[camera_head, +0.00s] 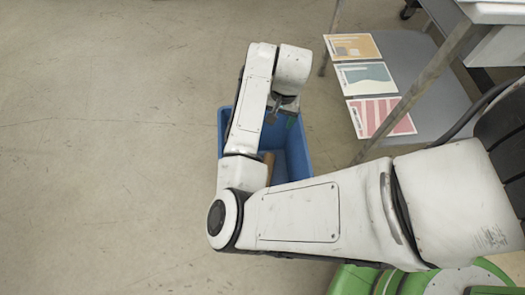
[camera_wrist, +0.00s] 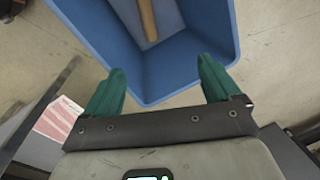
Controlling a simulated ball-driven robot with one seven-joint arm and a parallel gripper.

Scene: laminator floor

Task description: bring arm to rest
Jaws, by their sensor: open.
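My arm stretches out in the head view and folds back over a blue bin (camera_head: 299,152) on the floor. My gripper (camera_head: 284,112) is mostly hidden by the arm in that view. In the wrist view my gripper (camera_wrist: 160,88) is open, its two green fingers wide apart with nothing between them. The fingers point toward the blue bin (camera_wrist: 100,40), over its near edge. A brown stick-like thing (camera_wrist: 147,18) lies inside the bin; part of it also shows beside my arm in the head view (camera_head: 268,160).
A grey shelf (camera_head: 425,48) on metal legs stands at the upper right. An orange-yellow sheet (camera_head: 352,46), a teal sheet (camera_head: 365,78) and a red striped sheet (camera_head: 381,116) lie along its left edge. The floor (camera_head: 100,130) to the left is clear.

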